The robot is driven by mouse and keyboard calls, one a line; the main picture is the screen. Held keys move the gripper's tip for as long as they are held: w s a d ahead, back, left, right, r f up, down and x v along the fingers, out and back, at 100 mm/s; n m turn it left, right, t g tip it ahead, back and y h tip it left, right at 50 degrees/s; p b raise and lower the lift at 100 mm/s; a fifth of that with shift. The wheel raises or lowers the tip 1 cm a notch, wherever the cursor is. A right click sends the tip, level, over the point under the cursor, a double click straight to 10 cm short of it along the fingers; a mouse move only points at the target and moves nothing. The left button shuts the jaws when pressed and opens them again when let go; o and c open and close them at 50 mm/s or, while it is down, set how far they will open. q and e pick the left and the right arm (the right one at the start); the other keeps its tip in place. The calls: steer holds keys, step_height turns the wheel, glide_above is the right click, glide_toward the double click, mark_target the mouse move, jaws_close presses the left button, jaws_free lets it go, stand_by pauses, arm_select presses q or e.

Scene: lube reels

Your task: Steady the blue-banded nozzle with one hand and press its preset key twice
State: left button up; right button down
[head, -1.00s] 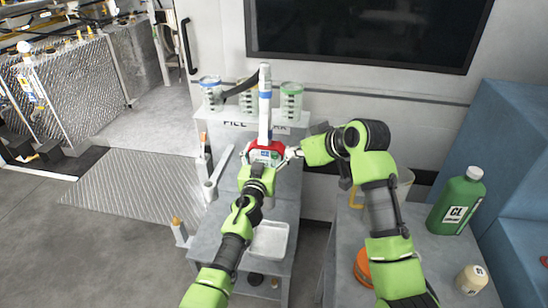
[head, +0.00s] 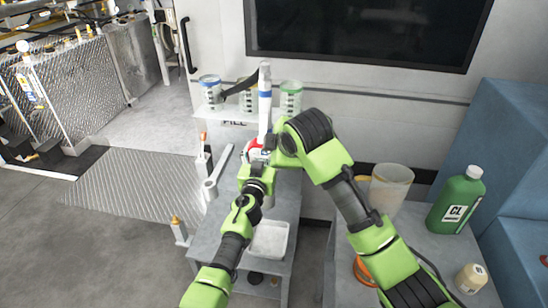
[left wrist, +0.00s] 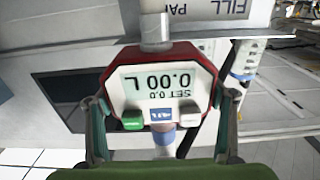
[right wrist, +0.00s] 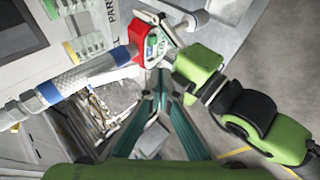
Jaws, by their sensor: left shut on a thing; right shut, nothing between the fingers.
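The blue-banded nozzle (head: 264,107) stands upright at the small grey stand. My left gripper (left wrist: 165,95) is shut around the sides of the red head (left wrist: 208,62). The display (left wrist: 158,83) appears upside down and reads SET 0.0 and 0.00 L. Beside it are a green key (left wrist: 133,123), a blue key (left wrist: 161,117) and a pale key (left wrist: 190,118); their labels are hard to read. My right gripper (right wrist: 161,76) is shut and empty, close to the red head (right wrist: 137,46) but apparently apart.
A shelf behind the nozzle holds clear graduated containers (head: 291,98). A green CL bottle (head: 456,203), a clear jug (head: 391,187) and a cream bottle (head: 470,279) stand on the right table.

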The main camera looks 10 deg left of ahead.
steer(key=s+n+t+h, duration=0.1)
steer(key=n, duration=0.4)
steer(key=s+n+t+h, duration=0.1)
steer(key=n, duration=0.4)
steer(key=a+f+n+t+h, duration=0.1)
steer(key=n+t+h, duration=0.1)
steer(key=n, duration=0.4)
steer(key=shift+s, duration=0.4)
steer(key=x, duration=1)
steer(key=shift+w+d+r, duration=0.1)
steer(key=shift+w, duration=0.95)
